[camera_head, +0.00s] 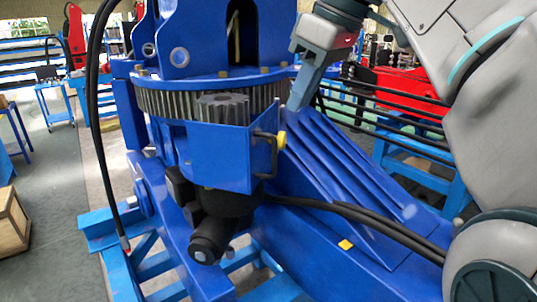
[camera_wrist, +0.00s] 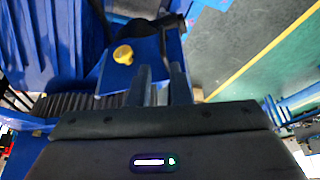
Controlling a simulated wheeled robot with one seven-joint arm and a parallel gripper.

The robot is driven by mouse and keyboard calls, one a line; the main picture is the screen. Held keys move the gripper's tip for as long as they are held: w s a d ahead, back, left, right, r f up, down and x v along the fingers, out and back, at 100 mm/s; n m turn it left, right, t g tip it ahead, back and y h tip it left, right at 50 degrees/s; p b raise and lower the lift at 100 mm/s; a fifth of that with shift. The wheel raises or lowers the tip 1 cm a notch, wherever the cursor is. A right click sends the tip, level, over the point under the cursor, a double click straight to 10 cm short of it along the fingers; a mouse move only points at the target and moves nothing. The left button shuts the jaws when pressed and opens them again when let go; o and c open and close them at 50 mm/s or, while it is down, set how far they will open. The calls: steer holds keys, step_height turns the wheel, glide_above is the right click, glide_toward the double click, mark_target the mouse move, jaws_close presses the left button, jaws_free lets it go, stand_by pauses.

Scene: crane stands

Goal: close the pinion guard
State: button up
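The pinion guard (camera_head: 222,157) is a blue angular plate cover on the front of the crane's slewing column. A dark bar handle (camera_head: 264,153) is on its right side, with a yellow knob (camera_head: 281,139) beside it. The grey toothed pinion (camera_head: 222,107) shows above the guard's top edge. My gripper (camera_head: 299,104) points down, above and to the right of the handle and knob. In the wrist view my gripper's two fingers (camera_wrist: 160,80) are apart, with nothing clearly held between them. The yellow knob (camera_wrist: 123,54) is left of them there.
A large ring gear (camera_head: 165,103) runs around the column behind the pinion. A ribbed blue crane leg (camera_head: 350,180) slopes down to the right. Black hoses (camera_head: 370,217) cross it. A dark motor (camera_head: 212,235) hangs below the guard. Open floor is at left.

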mark_target(248, 141)
steer(key=shift+n, duration=0.3)
steer(key=x, duration=0.4)
steer(key=b+x, duration=0.1)
steer(key=x, duration=0.8)
steer(key=shift+a+r, duration=0.15)
steer(key=shift+a, duration=0.25)
jaws_close()
